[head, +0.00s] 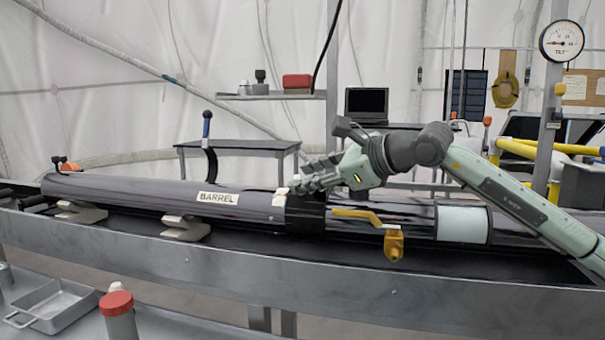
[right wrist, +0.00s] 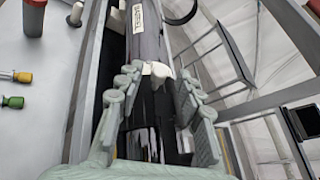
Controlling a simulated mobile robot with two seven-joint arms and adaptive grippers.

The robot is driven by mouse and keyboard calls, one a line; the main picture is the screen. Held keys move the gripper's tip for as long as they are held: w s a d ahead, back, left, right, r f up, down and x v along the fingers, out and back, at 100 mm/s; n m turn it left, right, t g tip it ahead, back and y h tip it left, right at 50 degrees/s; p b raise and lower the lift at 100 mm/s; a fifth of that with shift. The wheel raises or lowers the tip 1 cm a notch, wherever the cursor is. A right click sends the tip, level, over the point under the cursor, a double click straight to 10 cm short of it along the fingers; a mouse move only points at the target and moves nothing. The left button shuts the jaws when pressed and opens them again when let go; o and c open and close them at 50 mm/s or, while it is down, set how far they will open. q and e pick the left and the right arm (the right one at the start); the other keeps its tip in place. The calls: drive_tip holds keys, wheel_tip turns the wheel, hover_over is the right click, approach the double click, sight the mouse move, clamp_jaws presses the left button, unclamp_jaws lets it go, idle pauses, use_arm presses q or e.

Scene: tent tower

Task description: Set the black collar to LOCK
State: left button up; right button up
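The black collar (head: 305,213) sits around the long dark barrel (head: 150,197), at the right end of the section labelled BARREL. A small white tab (head: 281,192) stands at the collar's upper left edge; it also shows in the right wrist view (right wrist: 158,72). I cannot read any LOCK mark. My right gripper (head: 298,184) is just above the collar. In the right wrist view its fingers (right wrist: 155,100) are spread, one on each side of the black collar (right wrist: 148,108). I cannot tell whether they touch it. My left gripper is not in view.
A yellow-handled brass valve (head: 393,244) hangs right of the collar. The barrel lies in a long grey metal trough (head: 200,262) with white cradles (head: 186,228). A front bench holds a metal tray (head: 58,306) and a red-capped canister (head: 118,318). A dark table (head: 240,145) stands behind.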

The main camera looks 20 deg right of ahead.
drive_tip(key=shift+w+a+f, duration=0.2)
drive_tip(key=shift+w+a, duration=0.15)
drive_tip(key=shift+w, duration=0.15)
clamp_jaws()
